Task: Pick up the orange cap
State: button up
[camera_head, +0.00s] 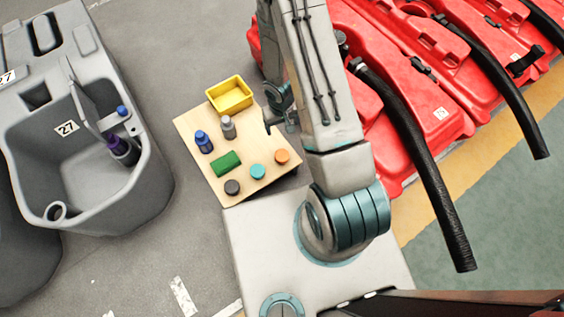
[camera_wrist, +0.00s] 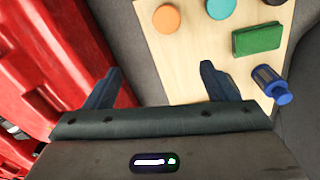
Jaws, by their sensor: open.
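The orange cap (camera_head: 282,157) is a small round disc lying on the right part of the wooden table (camera_head: 246,192). In the wrist view the orange cap (camera_wrist: 167,19) lies near the top, ahead of my fingers and between their directions. My gripper (camera_wrist: 160,85) is open, with nothing between its two fingers. In the head view my gripper (camera_head: 281,122) is at the table's right edge, partly hidden by my arm. The cap is apart from the fingers.
Next to the orange cap are a teal cap (camera_head: 257,171), a dark cap (camera_head: 232,187) and a green block (camera_head: 227,163). A blue bottle (camera_head: 204,143), a grey bottle (camera_head: 228,128) and a yellow bin (camera_head: 230,95) stand farther back. Red tanks (camera_head: 420,95) flank the right, a grey tank (camera_head: 85,150) the left.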

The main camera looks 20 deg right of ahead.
jog(key=b, duration=0.5)
send_over(283, 156)
jog(key=f, duration=1.6)
jog(key=shift+s+a, duration=0.3)
jog(key=shift+a, duration=0.05)
jog(key=shift+w+d+f+b, duration=0.2)
jog(key=shift+f+b, duration=0.45)
jog(key=shift+f, duration=0.85)
jog(key=shift+w+d+f+b, duration=0.15)
jog(key=shift+f+b, duration=0.45)
jog(key=shift+f, duration=0.85)
jog(key=shift+a+r, duration=0.1)
jog(key=c, duration=1.1)
